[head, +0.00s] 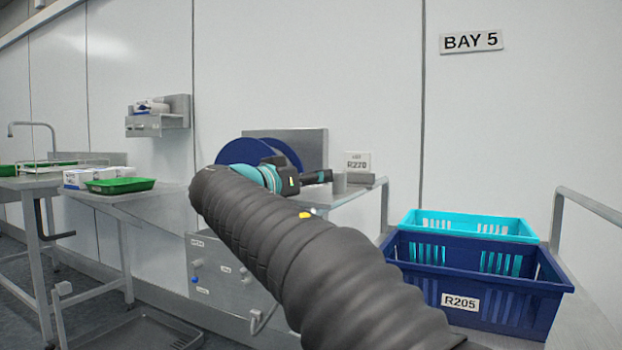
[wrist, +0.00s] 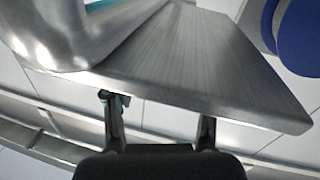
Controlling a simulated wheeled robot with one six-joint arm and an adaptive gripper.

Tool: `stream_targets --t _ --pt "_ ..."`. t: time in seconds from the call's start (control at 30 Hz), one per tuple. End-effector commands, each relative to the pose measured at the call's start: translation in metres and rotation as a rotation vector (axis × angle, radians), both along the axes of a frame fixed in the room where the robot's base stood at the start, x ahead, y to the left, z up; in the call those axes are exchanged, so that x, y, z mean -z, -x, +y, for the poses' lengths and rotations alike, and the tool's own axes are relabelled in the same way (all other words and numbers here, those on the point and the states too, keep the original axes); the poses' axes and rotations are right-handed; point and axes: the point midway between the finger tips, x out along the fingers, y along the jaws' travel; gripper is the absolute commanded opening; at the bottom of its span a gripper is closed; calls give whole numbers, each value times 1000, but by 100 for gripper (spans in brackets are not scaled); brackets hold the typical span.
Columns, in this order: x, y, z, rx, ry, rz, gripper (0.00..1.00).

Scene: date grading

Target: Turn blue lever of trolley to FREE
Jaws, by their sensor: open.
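My gripper (head: 318,177) is at the end of my dark sleeved arm, in front of a grey metal bench. In the wrist view my gripper (wrist: 160,125) has its two fingers apart with nothing between them. A brushed metal plate (wrist: 200,65) lies just beyond the fingertips. The trolley at the right (head: 590,205) shows a grey tubular rail and carries crates. I cannot make out a blue lever on it in either view; its lower part is out of frame or behind my arm.
A dark blue crate (head: 420,285) marked R205 stands before a turquoise crate (head: 470,217). Dark blue round discs (head: 243,152) are behind my gripper. A grey panel (head: 222,285) with small knobs hangs below the bench. A green tray (head: 120,186) is at left.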

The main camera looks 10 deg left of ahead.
Motion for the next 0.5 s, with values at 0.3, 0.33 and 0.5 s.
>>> stream_targets --t 0.3,0.33,0.5 --pt "0 0 0 0 0 0 11" --pt "0 0 0 0 0 0 3" --pt "0 0 0 -3 -1 -1 0"
